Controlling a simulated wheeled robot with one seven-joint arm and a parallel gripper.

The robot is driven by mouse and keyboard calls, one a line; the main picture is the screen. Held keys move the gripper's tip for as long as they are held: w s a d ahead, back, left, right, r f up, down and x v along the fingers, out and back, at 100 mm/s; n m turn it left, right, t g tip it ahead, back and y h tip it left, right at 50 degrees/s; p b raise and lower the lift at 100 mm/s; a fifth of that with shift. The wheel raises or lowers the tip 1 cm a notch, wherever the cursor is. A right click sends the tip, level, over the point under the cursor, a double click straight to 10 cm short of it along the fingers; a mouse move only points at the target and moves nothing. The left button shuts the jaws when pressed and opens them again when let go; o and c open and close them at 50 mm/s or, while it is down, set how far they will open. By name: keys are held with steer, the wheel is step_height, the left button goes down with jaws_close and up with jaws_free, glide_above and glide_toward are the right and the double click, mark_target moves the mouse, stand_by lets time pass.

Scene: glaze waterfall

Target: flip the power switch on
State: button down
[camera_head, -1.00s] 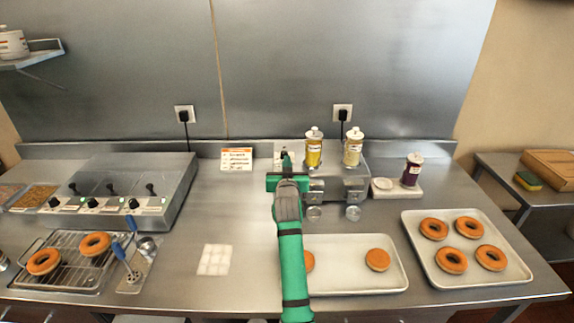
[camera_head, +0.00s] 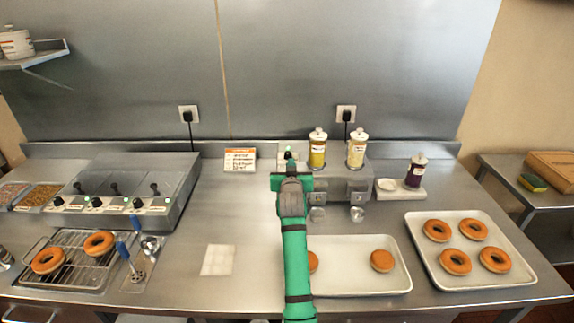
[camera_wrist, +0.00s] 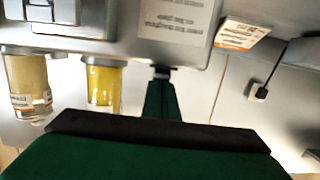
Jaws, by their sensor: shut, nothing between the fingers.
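The glaze machine (camera_head: 341,184) is a steel box at the back of the counter, with two glaze jars on top. A pale plate (camera_head: 281,157) at its left end has a small dark part that looks like the power switch (camera_head: 288,148); its setting is too small to tell. My gripper (camera_head: 289,158) is shut and empty, reaching from the front to this plate and partly covering it. In the wrist view the closed green fingers (camera_wrist: 160,98) end at a small dark piece below a printed label (camera_wrist: 180,18); I cannot tell whether they touch it.
The yellow jar (camera_head: 317,152) and cream jar (camera_head: 356,150) stand close to the right of my gripper. A sign card (camera_head: 240,160) stands to the left. A tray (camera_head: 345,287) with doughnuts lies below my arm's right side. A control box (camera_head: 130,190) stands farther left.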

steer(key=r, duration=0.4)
steer(key=shift+w+d+r, duration=0.1)
steer(key=shift+d, duration=0.2)
steer(key=s+r, duration=0.3)
steer(key=s, duration=0.6)
steer(key=shift+r, duration=0.2)
